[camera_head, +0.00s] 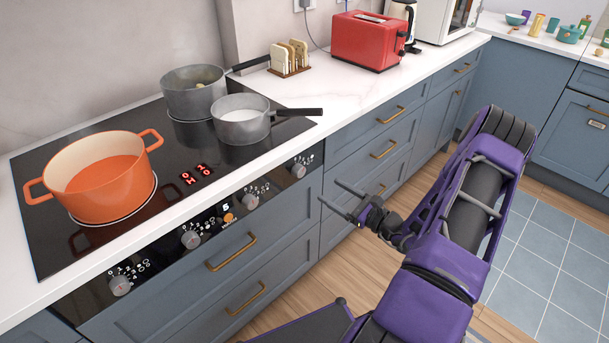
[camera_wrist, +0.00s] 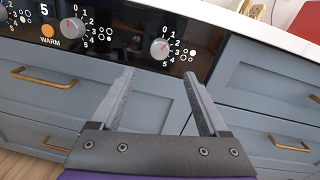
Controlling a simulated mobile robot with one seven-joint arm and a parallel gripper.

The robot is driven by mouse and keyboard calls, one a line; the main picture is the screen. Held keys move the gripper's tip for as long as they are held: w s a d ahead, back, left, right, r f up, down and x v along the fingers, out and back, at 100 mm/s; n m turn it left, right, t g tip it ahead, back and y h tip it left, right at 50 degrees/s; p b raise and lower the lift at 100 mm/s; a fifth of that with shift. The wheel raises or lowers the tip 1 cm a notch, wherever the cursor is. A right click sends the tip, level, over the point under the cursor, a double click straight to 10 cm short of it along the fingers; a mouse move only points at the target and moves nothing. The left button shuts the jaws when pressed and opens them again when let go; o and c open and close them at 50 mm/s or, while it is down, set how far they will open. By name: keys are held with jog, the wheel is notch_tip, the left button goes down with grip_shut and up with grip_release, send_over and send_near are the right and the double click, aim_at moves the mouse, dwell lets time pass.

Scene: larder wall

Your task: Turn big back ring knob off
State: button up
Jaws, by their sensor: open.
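A row of grey control knobs runs along the black front panel of the hob (camera_head: 45,250): far left (camera_head: 120,285), second (camera_head: 190,239), third (camera_head: 250,201) and far right (camera_head: 298,170). Each has numbers and small ring symbols beside it, too small to tell which marks the big back ring. In the wrist view, the far right knob (camera_wrist: 160,48) has its red mark up and right near 0. The third knob (camera_wrist: 73,27) has its red mark near the top. My gripper (camera_head: 332,193) is open and empty, apart from the panel; its fingers (camera_wrist: 157,74) point towards the far right knob.
An orange pot (camera_head: 98,195), a grey pot (camera_head: 193,97) and a grey pan (camera_head: 240,128) stand on the hob. The pan's handle reaches over the right counter. Drawers with brass handles (camera_head: 232,254) lie below the panel. A red toaster (camera_head: 368,42) stands further right.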

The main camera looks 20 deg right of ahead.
aim_at(302, 173)
jog(key=x, duration=1.1)
jog(key=shift+w+a, duration=0.1)
jog(key=shift+w, duration=0.15)
grip_shut()
